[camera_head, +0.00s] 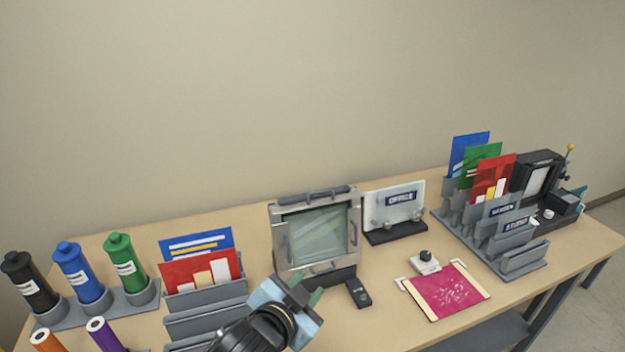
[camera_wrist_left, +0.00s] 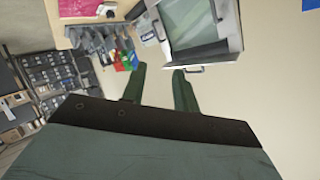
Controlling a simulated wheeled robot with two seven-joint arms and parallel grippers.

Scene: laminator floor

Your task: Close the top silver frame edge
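The silver snap frame (camera_head: 357,205) stands upright on a dark base on the table, around a greenish clear panel (camera_head: 318,233). Its top edge (camera_head: 315,195) carries a dark handle bar and looks raised, but its exact angle is hard to tell. Silver side edges with handles run down the left and right. In the left wrist view the frame (camera_wrist_left: 228,28) is at the upper right, beyond the fingers. My left gripper (camera_head: 307,290) is in front of and below the frame, apart from it. Its green fingers (camera_wrist_left: 159,72) are spread with nothing between them. My right gripper is not in view.
A white labelled panel (camera_head: 405,203) stands right of the frame. A grey card rack (camera_head: 205,310) is at left, and a pink sheet (camera_head: 447,292) lies at right. Bare wall is behind.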

